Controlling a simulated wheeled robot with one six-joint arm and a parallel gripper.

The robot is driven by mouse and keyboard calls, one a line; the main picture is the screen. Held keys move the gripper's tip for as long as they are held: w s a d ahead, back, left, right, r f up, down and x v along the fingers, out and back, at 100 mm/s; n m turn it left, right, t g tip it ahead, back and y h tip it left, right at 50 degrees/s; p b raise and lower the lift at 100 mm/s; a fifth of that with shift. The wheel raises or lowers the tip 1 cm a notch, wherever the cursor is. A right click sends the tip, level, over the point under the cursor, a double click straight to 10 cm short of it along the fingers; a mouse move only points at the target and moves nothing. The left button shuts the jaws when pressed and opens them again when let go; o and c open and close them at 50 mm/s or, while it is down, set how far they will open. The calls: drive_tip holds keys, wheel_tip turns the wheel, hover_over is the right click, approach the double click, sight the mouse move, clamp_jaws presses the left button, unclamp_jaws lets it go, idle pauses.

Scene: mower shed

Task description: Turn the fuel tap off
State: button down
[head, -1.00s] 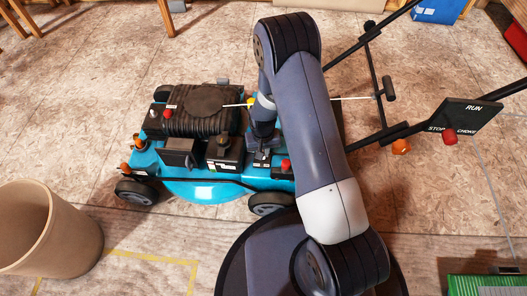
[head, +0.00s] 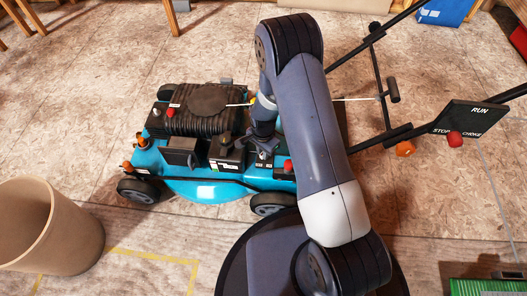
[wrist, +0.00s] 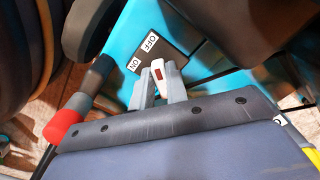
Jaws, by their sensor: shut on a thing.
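The blue mower (head: 205,190) stands on the floor in front of me. My gripper (head: 262,147) reaches down to the deck to the right of the black engine in the head view. In the wrist view its two grey fingers (wrist: 160,88) are shut on the fuel tap (wrist: 157,70), a small pale lever with a red mark. A dark label (wrist: 146,52) with OFF and ON in white patches lies just beyond the lever. I cannot tell which word the lever points to. The tap is not clearly visible in the head view.
A red-ended knob (wrist: 62,126) sits left of the fingers in the wrist view. Dark engine parts (wrist: 92,25) rise close by. The handle carries a RUN/STOP/CHOKE panel (head: 478,117) at the right. A tan bin (head: 45,235) stands at the left.

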drive_tip(key=shift+w+m, duration=0.1)
drive_tip(key=shift+m, duration=0.7)
drive_tip(key=shift+a, duration=0.1)
drive_tip(key=c, duration=1.4)
unclamp_jaws()
wheel_tip(320, 180, up, 11)
drive_tip(key=p, duration=0.4)
drive_tip(key=shift+f, duration=0.1)
